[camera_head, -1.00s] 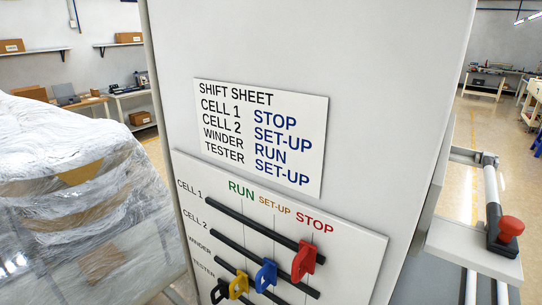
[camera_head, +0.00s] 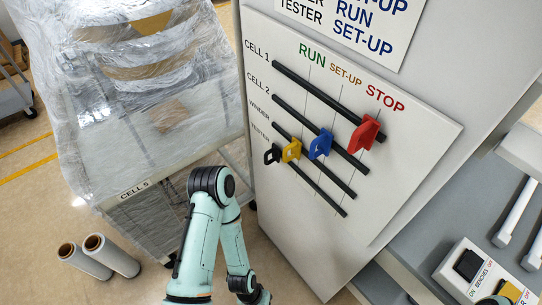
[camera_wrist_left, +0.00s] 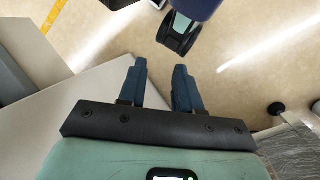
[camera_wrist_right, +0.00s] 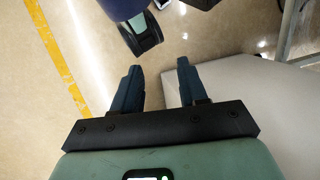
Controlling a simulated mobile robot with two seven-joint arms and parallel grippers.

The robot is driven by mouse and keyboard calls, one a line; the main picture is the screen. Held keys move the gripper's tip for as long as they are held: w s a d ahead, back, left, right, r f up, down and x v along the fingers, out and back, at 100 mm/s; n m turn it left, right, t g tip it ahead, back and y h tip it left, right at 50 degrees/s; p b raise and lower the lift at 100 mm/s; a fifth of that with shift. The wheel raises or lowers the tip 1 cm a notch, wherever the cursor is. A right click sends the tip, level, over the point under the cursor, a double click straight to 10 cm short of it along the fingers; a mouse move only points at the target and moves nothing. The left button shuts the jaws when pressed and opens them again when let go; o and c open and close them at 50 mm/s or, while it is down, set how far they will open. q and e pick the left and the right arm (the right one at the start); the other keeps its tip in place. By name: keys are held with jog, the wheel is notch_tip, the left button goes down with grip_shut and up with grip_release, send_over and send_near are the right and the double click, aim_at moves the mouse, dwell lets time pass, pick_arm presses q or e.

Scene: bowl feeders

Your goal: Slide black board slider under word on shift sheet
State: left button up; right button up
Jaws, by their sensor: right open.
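The black slider (camera_head: 272,154) sits at the left, RUN end of the TESTER rail, the lowest on the slider board (camera_head: 418,143). The shift sheet (camera_head: 366,28) above is cut off by the top edge; its TESTER line reads SET-UP in blue. My left gripper (camera_wrist_left: 160,68) is open and empty in the left wrist view. My right gripper (camera_wrist_right: 159,66) is open and empty in the right wrist view. Neither gripper's fingers show in the head view, and both are away from the board.
The yellow slider (camera_head: 291,150) is at RUN, the blue slider (camera_head: 320,144) at SET-UP and the red slider (camera_head: 367,133) at STOP. A wrapped machine (camera_head: 150,110) stands left. Rolls (camera_head: 110,255) stand on the floor. A button box (camera_head: 485,275) is lower right.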

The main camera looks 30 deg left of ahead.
pick_arm(q)
jog(key=m+t+b, duration=0.6)
jog(key=t+b, duration=0.9)
jog(key=t, duration=0.4)
send_near(265, 158)
jog(key=w, duration=0.3)
jog(key=w+d, duration=0.1)
jog(key=w, duration=0.3)
jog(key=w+d+b, duration=0.1)
jog(key=w, duration=0.2)
jog(key=shift+w+r, duration=0.1)
jog(key=shift+w, duration=0.1)
pick_arm(e)
jog(key=w+d+f+t, duration=0.1)
jog(key=f, duration=0.7)
jog(key=w+d+f+t, duration=0.1)
jog(key=w+f, duration=0.1)
jog(key=f, duration=0.6)
jog(key=shift+w+h, duration=0.3)
pick_arm(q)
grip_shut()
